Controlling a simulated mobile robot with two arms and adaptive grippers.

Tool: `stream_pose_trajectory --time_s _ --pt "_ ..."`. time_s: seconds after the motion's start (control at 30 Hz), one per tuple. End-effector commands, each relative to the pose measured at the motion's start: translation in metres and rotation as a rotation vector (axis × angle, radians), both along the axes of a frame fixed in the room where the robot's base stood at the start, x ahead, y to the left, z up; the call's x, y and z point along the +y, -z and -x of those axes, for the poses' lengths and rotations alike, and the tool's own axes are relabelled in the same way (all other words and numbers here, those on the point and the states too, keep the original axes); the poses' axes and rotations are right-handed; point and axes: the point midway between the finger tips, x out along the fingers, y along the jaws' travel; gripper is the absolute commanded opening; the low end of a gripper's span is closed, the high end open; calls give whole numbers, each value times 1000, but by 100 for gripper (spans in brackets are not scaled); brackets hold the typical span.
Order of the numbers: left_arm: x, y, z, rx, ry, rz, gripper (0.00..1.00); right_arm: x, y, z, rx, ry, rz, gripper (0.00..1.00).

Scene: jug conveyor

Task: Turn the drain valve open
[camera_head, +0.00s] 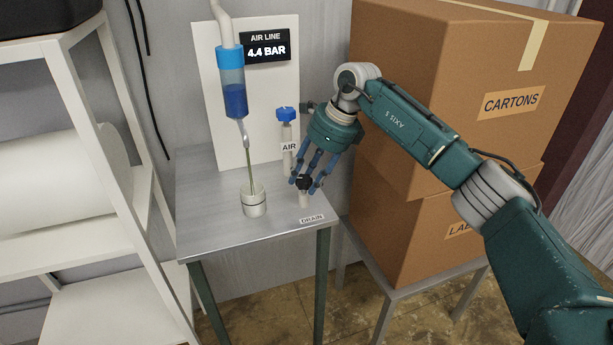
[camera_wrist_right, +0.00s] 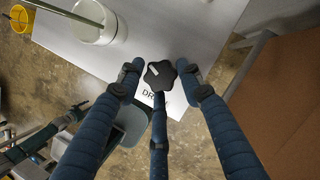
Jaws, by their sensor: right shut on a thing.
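The drain valve has a black lobed knob (camera_head: 304,182) on a short pale stem, behind the DRAIN label (camera_head: 312,219) on the grey table. A filter bowl (camera_head: 234,98) with blue liquid hangs on the white panel. A thin greenish line runs from its bottom into a white cup (camera_head: 254,208).
A blue-knobbed AIR valve (camera_head: 286,114) stands just behind my right gripper. The display (camera_head: 266,47) reads 4.4 BAR. Stacked cartons (camera_head: 410,225) stand close on the right, under my right arm. A white shelf (camera_head: 135,200) stands left. The table's (camera_head: 215,245) front left is clear.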

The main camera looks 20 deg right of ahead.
Motion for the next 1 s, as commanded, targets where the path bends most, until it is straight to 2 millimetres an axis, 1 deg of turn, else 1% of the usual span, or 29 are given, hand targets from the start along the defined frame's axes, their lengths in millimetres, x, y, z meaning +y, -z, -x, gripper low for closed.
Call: stream_pose_trajectory --time_s 0.03,0.3,0.5,0.73,1.0 --pt "0 -3 0 0 0 0 60 -1 -10 -6 -21 -32 -5 10" --pt "0 -10 0 -1 1 0 60 0 -10 -7 -20 -252 -6 10" --pt "0 -14 -1 -1 1 0 60 1 -9 -7 -20 -365 -7 10" --pt "0 -16 -1 -1 1 0 60 2 -9 -7 -21 -438 -7 10" --pt "-1 -17 -1 -1 2 1 60 2 -8 -7 -22 -461 -7 10"
